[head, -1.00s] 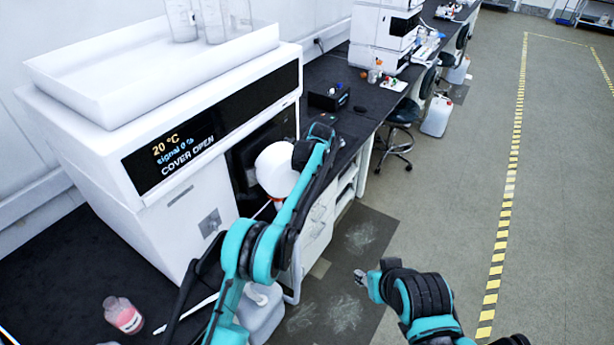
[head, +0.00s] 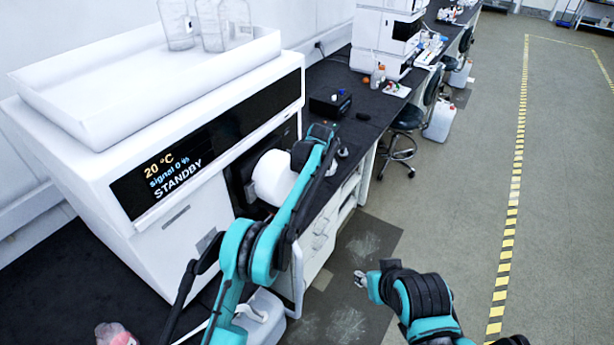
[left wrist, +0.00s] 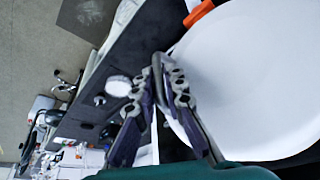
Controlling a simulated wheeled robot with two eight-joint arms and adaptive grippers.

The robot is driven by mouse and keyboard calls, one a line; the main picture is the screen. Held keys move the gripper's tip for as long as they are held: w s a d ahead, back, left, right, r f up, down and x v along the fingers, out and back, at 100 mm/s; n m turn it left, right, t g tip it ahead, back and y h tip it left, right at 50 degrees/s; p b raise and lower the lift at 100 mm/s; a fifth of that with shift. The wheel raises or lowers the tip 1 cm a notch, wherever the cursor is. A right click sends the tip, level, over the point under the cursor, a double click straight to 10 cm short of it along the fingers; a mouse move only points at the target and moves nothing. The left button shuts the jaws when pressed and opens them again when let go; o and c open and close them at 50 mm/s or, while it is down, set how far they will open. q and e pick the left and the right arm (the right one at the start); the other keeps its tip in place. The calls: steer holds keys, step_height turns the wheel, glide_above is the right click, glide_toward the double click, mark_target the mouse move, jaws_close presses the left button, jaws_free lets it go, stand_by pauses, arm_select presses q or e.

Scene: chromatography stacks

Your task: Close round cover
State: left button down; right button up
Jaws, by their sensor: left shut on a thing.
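The round cover (head: 271,178) is a thick white disc at the dark recess in the front of the white instrument (head: 150,245). The instrument display (head: 155,178) reads "20 °C, signal 0 %, STANDBY". My left arm crosses in front of the cover in the head view and hides part of it. In the left wrist view the cover (left wrist: 258,75) fills the right side, and my left gripper (left wrist: 165,65) is shut at its edge. The exact contact is hard to make out. My right gripper (head: 361,281) is away over the floor, too small to read.
An orange part (left wrist: 198,12) shows beside the cover. A white tray (head: 100,120) with glass bottles sits on the instrument. A black box (head: 329,103) stands on the dark bench behind. A white canister (head: 262,318) is below my left arm. The floor on the right is open.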

arm_select(q)
steer(key=shift+w+a+r, duration=0.1)
steer(key=shift+w+r, duration=0.1)
steer(key=c, duration=1.6)
jaws_free()
steer(key=shift+w+f, duration=0.1)
steer(key=shift+r, duration=0.2)
steer(key=v, duration=1.1)
steer(key=shift+s+d+r, duration=0.25)
steer(key=shift+s, duration=0.05)
steer(key=shift+f, duration=0.1)
